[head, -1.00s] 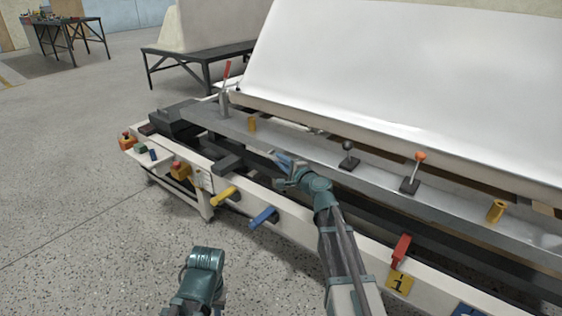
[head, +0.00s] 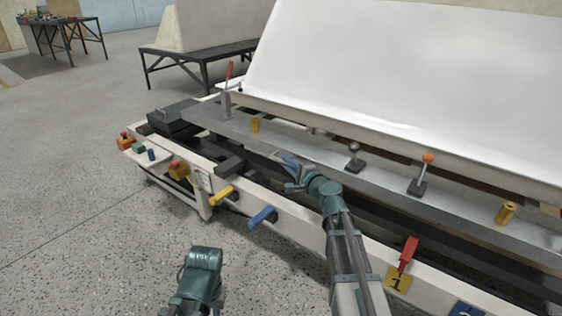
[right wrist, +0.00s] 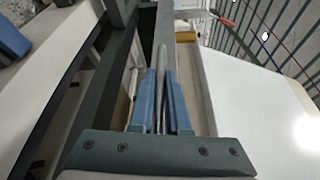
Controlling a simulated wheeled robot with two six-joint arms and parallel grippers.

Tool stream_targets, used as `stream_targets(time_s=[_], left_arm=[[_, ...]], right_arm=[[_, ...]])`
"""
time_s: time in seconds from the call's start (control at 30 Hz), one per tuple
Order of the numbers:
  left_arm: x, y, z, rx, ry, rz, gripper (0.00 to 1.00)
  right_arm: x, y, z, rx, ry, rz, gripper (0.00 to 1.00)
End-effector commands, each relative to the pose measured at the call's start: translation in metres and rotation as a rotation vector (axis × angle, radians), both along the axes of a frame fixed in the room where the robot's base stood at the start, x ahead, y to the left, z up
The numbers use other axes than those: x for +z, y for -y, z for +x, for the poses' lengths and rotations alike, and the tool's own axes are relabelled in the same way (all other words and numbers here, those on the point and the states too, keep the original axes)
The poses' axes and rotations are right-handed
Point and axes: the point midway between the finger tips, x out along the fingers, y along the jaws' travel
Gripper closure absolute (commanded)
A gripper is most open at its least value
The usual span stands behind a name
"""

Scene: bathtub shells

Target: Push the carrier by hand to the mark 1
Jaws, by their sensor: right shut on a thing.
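The carrier (head: 318,150) is a long grey beam on a white rail frame, with a large white tub shell (head: 400,70) over it. My right gripper (head: 290,163) is at the carrier's near edge. In the right wrist view its blue fingers (right wrist: 162,100) are shut on a thin grey upright part of the carrier (right wrist: 161,65). Mark 1 (head: 397,282) is a yellow plate on the rail's front. A red pointer (head: 409,253) sits above it and slightly to its right. Of my left arm only a teal link shows; its fingers are not visible.
A black-knobbed lever (head: 354,150), an orange-knobbed lever (head: 427,160) and a yellow peg (head: 507,213) stand on the carrier. Yellow (head: 220,194) and blue (head: 262,216) handles stick out from the rail. A blue plate (head: 467,310) is right of mark 1. Floor at left is clear.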

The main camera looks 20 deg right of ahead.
Motion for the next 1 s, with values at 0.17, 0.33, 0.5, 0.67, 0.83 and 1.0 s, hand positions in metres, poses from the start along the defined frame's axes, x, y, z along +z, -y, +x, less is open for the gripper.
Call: stream_targets(time_s=[0.17,0.33,0.5,0.67,0.83,1.0], left_arm=[[0.0,0.0,0.0,0.0,0.0,0.0,0.73],[0.0,0.0,0.0,0.0,0.0,0.0,0.73],[0.0,0.0,0.0,0.0,0.0,0.0,0.73],[0.0,0.0,0.0,0.0,0.0,0.0,0.73],[0.003,0.0,0.0,0.0,0.0,0.0,0.73],[0.006,0.0,0.0,0.0,0.0,0.0,0.73]], right_arm=[[0.0,-0.002,0.004,0.003,0.0,0.0,0.84],[0.0,-0.003,0.005,0.004,0.0,0.001,0.55],[0.0,-0.002,0.004,0.004,0.0,0.001,0.55],[0.001,-0.002,0.001,0.003,0.001,0.002,0.55],[0.003,0.004,-0.024,0.002,0.001,0.002,0.55],[0.006,0.014,-0.062,0.001,0.001,0.002,0.55]])
